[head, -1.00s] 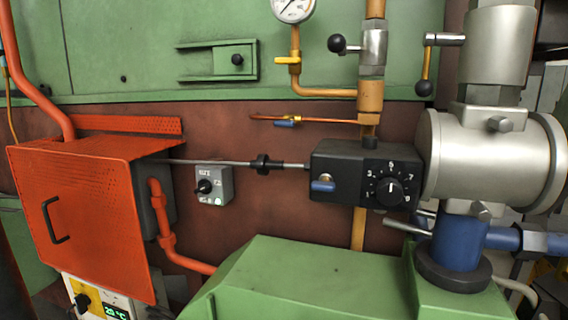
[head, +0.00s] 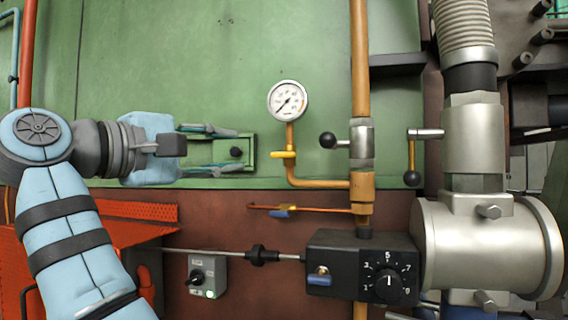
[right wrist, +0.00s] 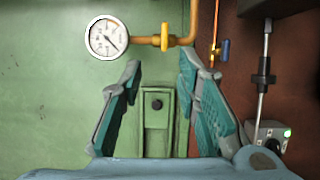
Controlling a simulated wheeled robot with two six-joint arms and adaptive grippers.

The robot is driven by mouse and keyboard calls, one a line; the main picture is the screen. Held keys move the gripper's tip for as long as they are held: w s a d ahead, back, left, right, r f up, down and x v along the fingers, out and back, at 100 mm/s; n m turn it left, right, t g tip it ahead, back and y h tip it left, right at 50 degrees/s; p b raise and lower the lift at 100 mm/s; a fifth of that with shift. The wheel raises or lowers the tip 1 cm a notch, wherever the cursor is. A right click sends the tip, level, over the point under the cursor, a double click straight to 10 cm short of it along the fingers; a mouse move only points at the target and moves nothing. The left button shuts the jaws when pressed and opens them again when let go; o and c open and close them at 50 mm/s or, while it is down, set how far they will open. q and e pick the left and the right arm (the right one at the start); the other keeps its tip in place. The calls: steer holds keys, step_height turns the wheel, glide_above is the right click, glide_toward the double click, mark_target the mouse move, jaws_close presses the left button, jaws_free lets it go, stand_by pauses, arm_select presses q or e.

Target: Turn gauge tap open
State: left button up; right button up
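The gauge tap (head: 284,154) has a yellow handle lying crosswise on the vertical brass pipe under the round white gauge (head: 288,100). In the right wrist view the tap (right wrist: 163,42) and gauge (right wrist: 108,38) are just beyond the fingertips. My right gripper (head: 236,151) is open and empty, left of the tap and apart from it, with its fingers pointing right. In the right wrist view its fingers (right wrist: 160,60) are spread on either side of a green latch plate. My left gripper does not show.
The green latch plate with a black knob (head: 236,152) is on the wall behind my fingers. A black-ball lever (head: 328,140), a small blue-handled tap (head: 283,212) and a black dial box (head: 360,268) are right of and below the gauge tap.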

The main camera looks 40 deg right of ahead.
steer(key=p, duration=1.1)
glide_toward(280, 154)
steer(key=d+r, duration=0.1)
steer(key=d, duration=0.2)
steer(key=x, duration=0.4)
steer(key=f+b+x, duration=0.1)
steer(key=x, duration=0.2)
steer(key=shift+w, duration=0.4)
steer(key=shift+w+d, duration=0.2)
steer(key=shift+d, duration=0.3)
steer(key=shift+a, duration=0.1)
steer(key=shift+s, duration=0.1)
jaws_close()
